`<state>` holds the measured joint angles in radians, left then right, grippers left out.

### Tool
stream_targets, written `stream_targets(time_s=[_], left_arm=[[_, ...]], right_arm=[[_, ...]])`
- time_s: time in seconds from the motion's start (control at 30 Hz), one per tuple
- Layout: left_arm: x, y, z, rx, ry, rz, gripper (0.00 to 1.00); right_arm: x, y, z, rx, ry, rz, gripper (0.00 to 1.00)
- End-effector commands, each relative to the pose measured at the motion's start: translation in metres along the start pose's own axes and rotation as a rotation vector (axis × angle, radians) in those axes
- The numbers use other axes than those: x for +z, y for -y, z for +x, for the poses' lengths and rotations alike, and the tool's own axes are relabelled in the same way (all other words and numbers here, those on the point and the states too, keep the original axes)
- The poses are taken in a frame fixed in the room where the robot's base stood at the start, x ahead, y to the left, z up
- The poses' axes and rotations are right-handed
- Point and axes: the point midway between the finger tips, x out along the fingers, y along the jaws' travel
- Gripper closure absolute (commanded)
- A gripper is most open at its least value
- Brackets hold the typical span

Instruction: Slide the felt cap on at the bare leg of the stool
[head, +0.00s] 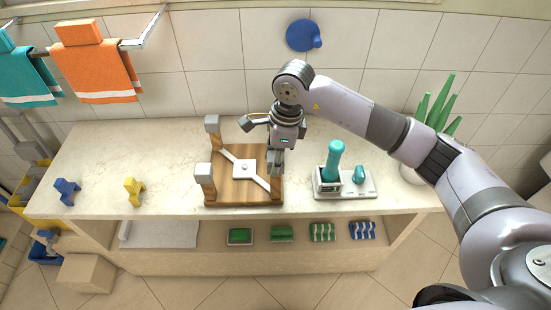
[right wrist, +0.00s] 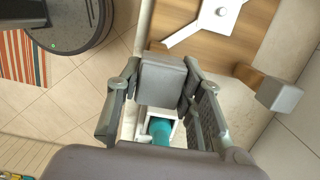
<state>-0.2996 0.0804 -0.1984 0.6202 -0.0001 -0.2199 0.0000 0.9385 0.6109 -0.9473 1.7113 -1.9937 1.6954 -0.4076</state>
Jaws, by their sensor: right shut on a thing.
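The stool (head: 232,191) lies upside down on the counter, a wooden seat with legs pointing up and a white cross brace (head: 245,168). Grey caps top its two left legs, one at the back (head: 212,123) and one at the front (head: 204,170). My right gripper (head: 275,160) is shut on a grey felt cap (right wrist: 162,80) at the seat's front right corner. A bit of wood shows beside the held cap in the right wrist view; I cannot tell whether the cap sits on the leg. My right gripper partly hides the right side. My left gripper is out of view.
A white holder (head: 361,188) with a teal bottle (head: 333,158) stands close right of the stool. A yellow hook-shaped piece (head: 134,190) and a blue one (head: 66,190) stand left. A potted plant (head: 412,173) is at the right end. The counter's left part is mostly clear.

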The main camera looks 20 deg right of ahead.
Motion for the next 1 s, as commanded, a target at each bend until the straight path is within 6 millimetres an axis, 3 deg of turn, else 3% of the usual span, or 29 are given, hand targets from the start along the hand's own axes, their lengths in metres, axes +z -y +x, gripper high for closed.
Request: stream_targets(time_s=[1.0], left_arm=[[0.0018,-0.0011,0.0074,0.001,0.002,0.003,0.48]], right_arm=[[-0.0004,-0.0001,0.0002,0.0,-0.001,0.0,0.85]])
